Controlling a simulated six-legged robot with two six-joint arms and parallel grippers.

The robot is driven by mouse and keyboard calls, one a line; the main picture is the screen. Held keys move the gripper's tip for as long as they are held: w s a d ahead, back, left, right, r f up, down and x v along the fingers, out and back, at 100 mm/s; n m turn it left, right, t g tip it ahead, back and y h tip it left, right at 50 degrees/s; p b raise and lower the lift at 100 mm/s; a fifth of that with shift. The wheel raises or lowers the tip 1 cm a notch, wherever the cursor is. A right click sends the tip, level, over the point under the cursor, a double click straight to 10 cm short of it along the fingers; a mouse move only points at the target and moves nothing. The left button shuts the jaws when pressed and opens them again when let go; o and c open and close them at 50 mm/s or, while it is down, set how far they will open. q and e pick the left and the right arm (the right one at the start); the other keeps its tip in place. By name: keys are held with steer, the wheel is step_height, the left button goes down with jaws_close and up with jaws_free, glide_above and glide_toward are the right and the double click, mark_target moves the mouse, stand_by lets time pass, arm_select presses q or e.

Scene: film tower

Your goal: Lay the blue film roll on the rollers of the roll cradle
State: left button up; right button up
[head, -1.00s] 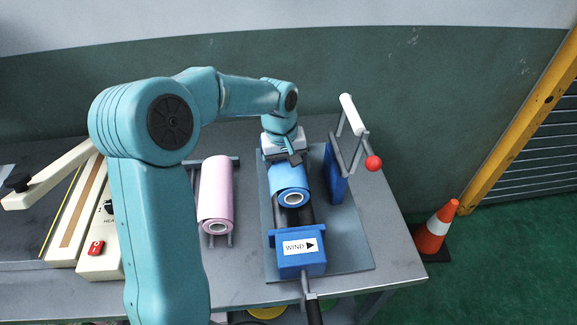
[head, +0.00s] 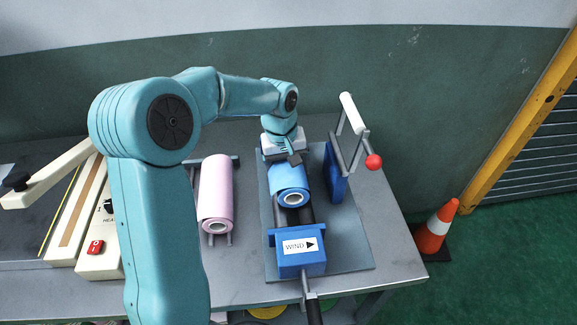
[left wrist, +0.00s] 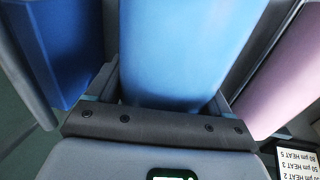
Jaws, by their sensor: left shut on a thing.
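The blue film roll (head: 290,183) lies lengthwise over the dark rollers of the roll cradle (head: 309,217), behind the blue box marked WIND. It also fills the middle of the left wrist view (left wrist: 185,50). My left gripper (head: 283,157) is at the roll's far end and shut on it; its fingertips are largely hidden behind the wrist and roll. I cannot tell whether the roll touches both rollers. My right gripper is in neither view.
A pink roll (head: 215,190) lies on its own rack to the left. The blue WIND box (head: 300,255) with a crank stands in front. A blue upright plate (head: 335,172) and a frame with a red knob (head: 373,162) stand at right.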

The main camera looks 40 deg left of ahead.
arm_select(q)
steer(key=shift+f+b, duration=0.3)
steer(key=shift+f, duration=0.15)
steer(key=shift+r, duration=0.15)
steer(key=shift+r+p, duration=0.55)
steer(key=shift+r, duration=0.05)
steer(key=shift+f+b, duration=0.55)
steer(key=shift+f, duration=0.2)
stand_by(1.1)
steer(key=o, duration=1.5)
steer(key=shift+c, duration=0.2)
step_height(320, 180, up, 16)
steer(key=s+a+p, duration=0.1)
steer(key=shift+s+r, duration=0.15)
steer(key=shift+s, duration=0.15)
steer(key=shift+s+a, duration=0.1)
steer(key=shift+s, duration=0.05)
